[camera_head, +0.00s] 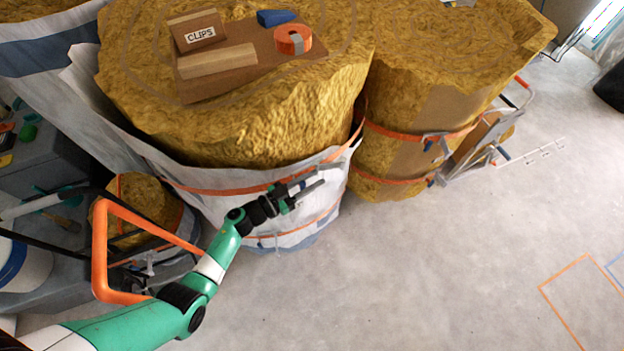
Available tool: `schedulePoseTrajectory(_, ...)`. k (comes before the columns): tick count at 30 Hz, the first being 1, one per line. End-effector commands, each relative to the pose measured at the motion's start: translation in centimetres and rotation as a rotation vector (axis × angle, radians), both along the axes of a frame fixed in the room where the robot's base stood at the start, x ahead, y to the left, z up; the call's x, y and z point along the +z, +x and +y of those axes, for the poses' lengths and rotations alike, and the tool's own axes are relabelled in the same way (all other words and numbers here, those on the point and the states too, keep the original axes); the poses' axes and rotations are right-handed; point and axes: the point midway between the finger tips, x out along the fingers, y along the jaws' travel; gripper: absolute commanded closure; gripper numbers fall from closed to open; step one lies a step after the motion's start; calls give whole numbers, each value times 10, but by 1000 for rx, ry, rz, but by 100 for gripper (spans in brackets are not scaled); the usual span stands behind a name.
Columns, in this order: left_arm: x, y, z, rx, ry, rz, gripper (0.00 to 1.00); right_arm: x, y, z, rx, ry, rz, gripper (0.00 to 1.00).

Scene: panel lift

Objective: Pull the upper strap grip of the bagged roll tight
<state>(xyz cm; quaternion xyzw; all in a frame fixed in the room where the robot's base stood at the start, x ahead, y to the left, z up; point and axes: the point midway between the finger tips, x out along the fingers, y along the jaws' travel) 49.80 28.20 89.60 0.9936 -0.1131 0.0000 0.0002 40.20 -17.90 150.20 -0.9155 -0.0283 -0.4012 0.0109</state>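The bagged roll (240,130) is a large yellow wool roll standing upright, its lower part wrapped in a white bag (215,207). An orange upper strap (215,191) runs around the bag, and a lower strap (312,224) sits below it. My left gripper (316,184) is in front of the bag at the upper strap's height. Its two fingers are apart and point right, with nothing clearly seen between them. The upper strap grip is not clearly visible; my gripper covers that part of the strap. Whether the fingers touch the strap is unclear. My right gripper is not in view.
A board (245,60) with a CLIPS box (197,32), orange tape roll (293,39) and blue block (275,17) lies on the roll. A second strapped roll (400,150) stands at right. An orange tube frame (100,250) is left of my arm. The floor (430,270) is clear.

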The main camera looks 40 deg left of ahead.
Motion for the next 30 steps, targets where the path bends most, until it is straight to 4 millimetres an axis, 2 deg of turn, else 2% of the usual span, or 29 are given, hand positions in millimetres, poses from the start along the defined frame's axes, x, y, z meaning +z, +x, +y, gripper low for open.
schedulePoseTrajectory(1, 0, 0, 0, 0, 0, 0, 79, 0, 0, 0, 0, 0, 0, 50)
schedulePoseTrajectory(4, 0, 0, 0, 0, 0, 0, 97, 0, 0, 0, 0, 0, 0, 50)
schedulePoseTrajectory(5, 0, 0, 0, 0, 0, 0, 100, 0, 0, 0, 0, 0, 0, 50)
schedulePoseTrajectory(30, 0, 0, 0, 0, 0, 0, 100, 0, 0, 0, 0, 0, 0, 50)
